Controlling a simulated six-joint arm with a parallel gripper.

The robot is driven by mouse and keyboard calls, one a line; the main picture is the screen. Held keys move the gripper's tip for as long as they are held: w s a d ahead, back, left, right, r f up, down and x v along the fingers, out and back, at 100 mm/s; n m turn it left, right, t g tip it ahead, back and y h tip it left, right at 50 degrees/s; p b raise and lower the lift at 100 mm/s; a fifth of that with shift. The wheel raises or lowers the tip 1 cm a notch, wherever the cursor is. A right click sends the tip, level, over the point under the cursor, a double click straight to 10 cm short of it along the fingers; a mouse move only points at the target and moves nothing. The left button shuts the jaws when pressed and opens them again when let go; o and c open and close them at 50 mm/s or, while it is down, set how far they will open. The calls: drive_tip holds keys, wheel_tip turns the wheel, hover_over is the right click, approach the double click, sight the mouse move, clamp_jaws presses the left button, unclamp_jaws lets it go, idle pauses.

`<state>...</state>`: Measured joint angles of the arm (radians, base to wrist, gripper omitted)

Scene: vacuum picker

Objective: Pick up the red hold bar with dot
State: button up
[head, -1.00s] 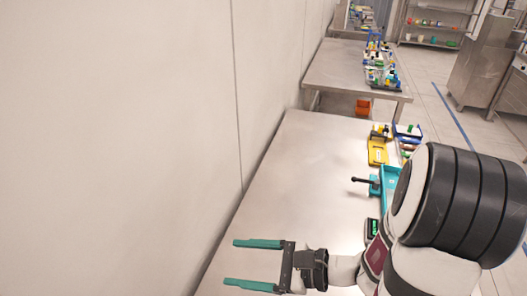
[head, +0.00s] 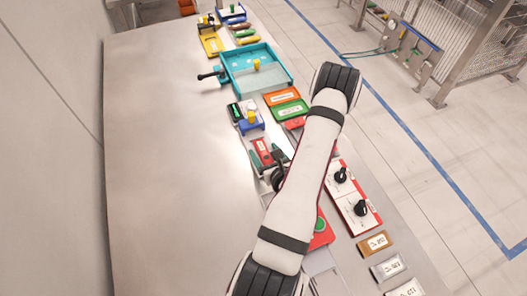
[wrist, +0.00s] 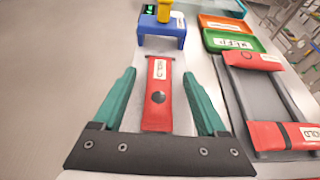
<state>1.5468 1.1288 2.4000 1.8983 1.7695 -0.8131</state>
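In the wrist view a red bar (wrist: 159,120) with a white label and a dark dot lies lengthwise between the teal fingers of my gripper (wrist: 159,74). My gripper is open, with a gap on each side of the bar. Another red bar (wrist: 268,136), its label partly reading "OLD", lies across a grey tray at the right. A third red bar (wrist: 240,61) with a small ring mark crosses the tray's far end. In the head view my gripper (head: 264,147) is around the labelled red bar (head: 262,153); my arm hides part of this area.
A blue stand (wrist: 162,38) with a yellow piece (wrist: 164,11) is just beyond the fingertips. Green (wrist: 232,40) and orange (wrist: 222,24) trays stand to the right. In the head view a teal tray (head: 229,90) is farther back, and the table's left side (head: 160,160) is clear.

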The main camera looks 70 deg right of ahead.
clamp_jaws()
drive_tip(key=shift+r, duration=0.15)
